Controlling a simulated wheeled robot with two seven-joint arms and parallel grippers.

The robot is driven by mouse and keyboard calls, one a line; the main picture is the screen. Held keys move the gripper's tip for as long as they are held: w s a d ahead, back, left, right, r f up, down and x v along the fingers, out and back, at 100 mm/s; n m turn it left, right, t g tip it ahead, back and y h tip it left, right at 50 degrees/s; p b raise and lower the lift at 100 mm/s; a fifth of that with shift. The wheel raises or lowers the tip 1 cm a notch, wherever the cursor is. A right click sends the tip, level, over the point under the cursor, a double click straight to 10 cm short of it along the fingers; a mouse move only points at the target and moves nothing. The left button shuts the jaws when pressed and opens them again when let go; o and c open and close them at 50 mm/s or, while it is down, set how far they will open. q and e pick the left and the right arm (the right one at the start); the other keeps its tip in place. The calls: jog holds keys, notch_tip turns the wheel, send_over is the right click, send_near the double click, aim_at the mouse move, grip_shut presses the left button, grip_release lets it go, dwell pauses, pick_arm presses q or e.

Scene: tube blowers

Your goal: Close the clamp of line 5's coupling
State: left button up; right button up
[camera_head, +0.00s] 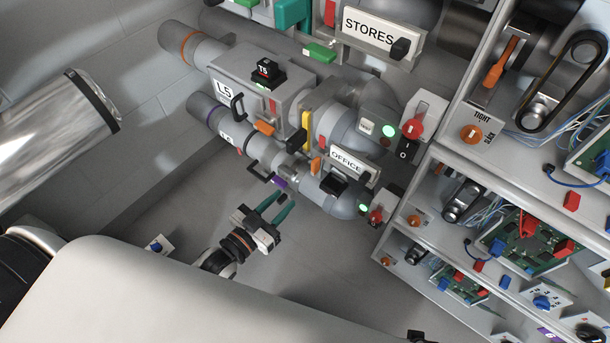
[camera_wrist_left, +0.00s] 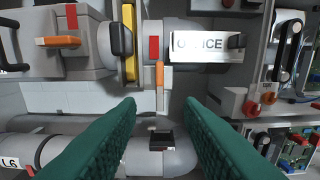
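Line 5's grey box with the L5 label (camera_head: 225,92) sits on the upper pipe. To its right are a yellow bar (camera_head: 306,130) with a black handle (camera_head: 297,140), and a hanging orange lever (camera_head: 316,165) beside the OFFICE plate (camera_head: 347,160). The wrist view shows the same yellow bar (camera_wrist_left: 130,40), black handle (camera_wrist_left: 121,40) and orange lever (camera_wrist_left: 160,85), which points down. I cannot tell surely which part is the clamp. My left gripper (camera_head: 276,208) is open and empty, below and apart from these parts; its teal fingers flank the lever's line in the wrist view (camera_wrist_left: 162,108). My right gripper is out of view.
A lower pipe with an L6 label (camera_wrist_left: 10,162) and a black block (camera_wrist_left: 162,138) runs across the wrist view's bottom. Shelves with wiring and circuit boards (camera_head: 530,240) stand at right. A second orange handle (camera_head: 265,128) juts from the box. Floor (camera_head: 300,270) is clear.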

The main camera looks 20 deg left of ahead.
aim_at(312, 168)
pick_arm(q)
jog(key=x, duration=0.4)
jog(key=r+b+x, duration=0.1)
jog(key=x, duration=0.6)
jog(key=shift+w+d+r, duration=0.15)
jog(key=shift+w+r, duration=0.05)
jog(key=shift+w, duration=0.2)
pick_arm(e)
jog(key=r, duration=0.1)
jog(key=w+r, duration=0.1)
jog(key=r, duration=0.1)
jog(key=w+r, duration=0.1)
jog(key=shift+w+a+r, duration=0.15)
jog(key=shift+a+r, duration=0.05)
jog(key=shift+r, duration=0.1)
pick_arm(q)
grip_shut()
